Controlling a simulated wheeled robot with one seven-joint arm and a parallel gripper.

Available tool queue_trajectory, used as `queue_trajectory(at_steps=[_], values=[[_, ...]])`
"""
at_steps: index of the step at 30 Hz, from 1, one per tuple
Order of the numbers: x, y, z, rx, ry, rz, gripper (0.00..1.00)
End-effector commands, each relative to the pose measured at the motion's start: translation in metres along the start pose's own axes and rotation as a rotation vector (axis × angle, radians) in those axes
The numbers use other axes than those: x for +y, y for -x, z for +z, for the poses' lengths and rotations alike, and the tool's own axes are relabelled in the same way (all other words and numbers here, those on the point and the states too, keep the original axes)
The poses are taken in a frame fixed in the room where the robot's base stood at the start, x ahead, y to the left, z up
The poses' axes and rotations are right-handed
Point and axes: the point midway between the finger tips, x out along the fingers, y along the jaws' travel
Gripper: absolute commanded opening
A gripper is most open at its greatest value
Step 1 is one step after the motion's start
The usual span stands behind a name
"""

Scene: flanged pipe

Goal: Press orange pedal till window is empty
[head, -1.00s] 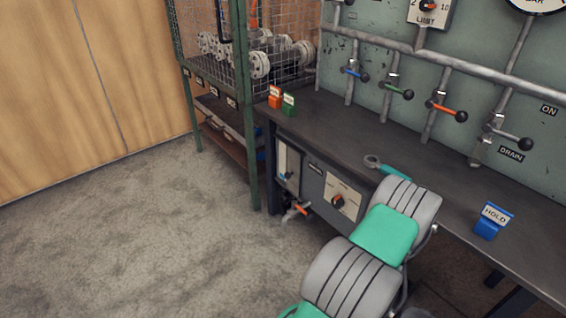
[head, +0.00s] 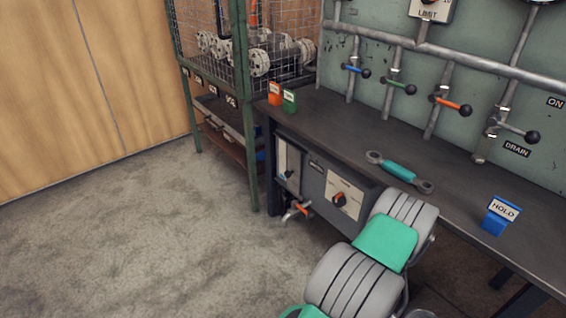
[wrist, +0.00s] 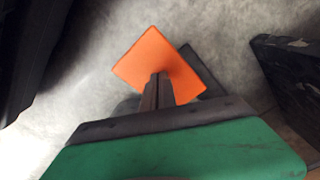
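The orange pedal (wrist: 158,62) is a flat square plate near the floor in the wrist view, with a dark part showing behind its right edge. My gripper (wrist: 158,78) points at the pedal; its two narrow fingers lie close together, with nothing seen between them. The fingertips overlap the pedal's lower edge in the picture; I cannot tell whether they touch it. In the head view my arm hides the pedal and gripper. A pale upright panel (head: 289,160) on the bench front has a small blue mark low down; it may be the window, but its level is unclear.
The dark bench (head: 350,128) carries a teal-handled wrench (head: 400,171), a blue HOLD sign (head: 501,214), and red and green blocks. An orange-handled tap (head: 298,210) sticks out below the panel. A wire cage (head: 275,45) stands behind. The floor at left is clear.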

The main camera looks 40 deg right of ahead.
Motion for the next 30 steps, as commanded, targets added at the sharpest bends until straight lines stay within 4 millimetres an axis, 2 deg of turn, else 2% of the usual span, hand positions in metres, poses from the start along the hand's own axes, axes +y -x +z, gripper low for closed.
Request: queue_trajectory(at_steps=[17, 20, 30], values=[[-0.001, -0.034, -0.001, 0.003, 0.000, -0.002, 0.00], [-0.001, -0.028, -0.002, 0.004, 0.000, -0.002, 0.00], [0.000, 0.031, -0.001, 0.002, 0.000, -0.001, 0.00]])
